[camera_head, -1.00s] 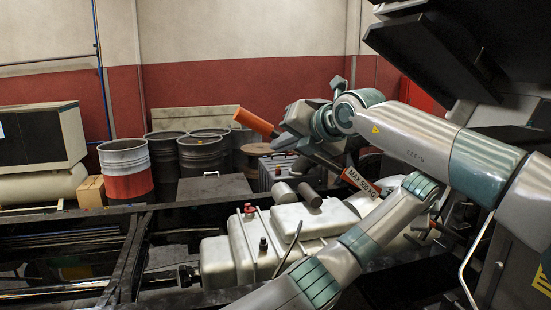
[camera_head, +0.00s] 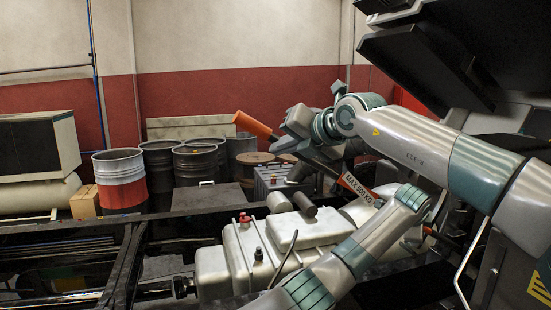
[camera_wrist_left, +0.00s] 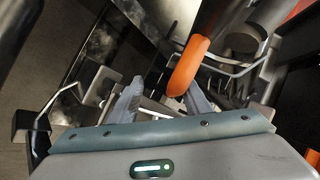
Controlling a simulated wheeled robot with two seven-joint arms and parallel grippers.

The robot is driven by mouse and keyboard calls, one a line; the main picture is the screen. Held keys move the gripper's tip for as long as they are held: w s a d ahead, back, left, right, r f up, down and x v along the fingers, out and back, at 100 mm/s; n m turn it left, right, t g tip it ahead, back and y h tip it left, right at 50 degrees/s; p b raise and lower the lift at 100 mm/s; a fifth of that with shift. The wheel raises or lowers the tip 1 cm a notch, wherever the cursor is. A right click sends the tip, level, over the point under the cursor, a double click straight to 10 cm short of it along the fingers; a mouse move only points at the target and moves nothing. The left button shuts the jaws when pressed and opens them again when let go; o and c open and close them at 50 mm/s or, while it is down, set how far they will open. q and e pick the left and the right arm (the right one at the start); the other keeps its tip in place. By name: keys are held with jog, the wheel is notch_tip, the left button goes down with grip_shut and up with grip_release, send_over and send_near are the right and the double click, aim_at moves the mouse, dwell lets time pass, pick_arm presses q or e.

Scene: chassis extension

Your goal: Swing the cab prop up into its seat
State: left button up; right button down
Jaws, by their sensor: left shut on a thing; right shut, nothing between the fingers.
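The cab prop is a dark bar with an orange end (camera_head: 255,125) and an orange "MAX 500 KG" label (camera_head: 361,188). It slants down to the right in the head view. My right gripper (camera_head: 297,122) is at the bar's upper part, close behind the orange end; its fingertips are not clear, and it is shut and empty. My left arm crosses below the label, and its gripper is hidden in the head view. In the left wrist view my left gripper (camera_wrist_left: 160,98) is shut on an orange handle (camera_wrist_left: 188,66), whose lower end lies between the fingers.
A pale tank (camera_head: 300,230) sits on the dark chassis frame (camera_head: 128,265). Several drums (camera_head: 120,178) and a wooden spool (camera_head: 258,159) stand behind. The dark raised cab (camera_head: 440,50) overhangs at upper right. A pale bent rail (camera_head: 470,260) is at lower right.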

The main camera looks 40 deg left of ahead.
pick_arm(q)
jog(key=v, duration=1.2)
pick_arm(e)
jog(key=shift+a, duration=0.15)
jog(key=shift+w, duration=0.1)
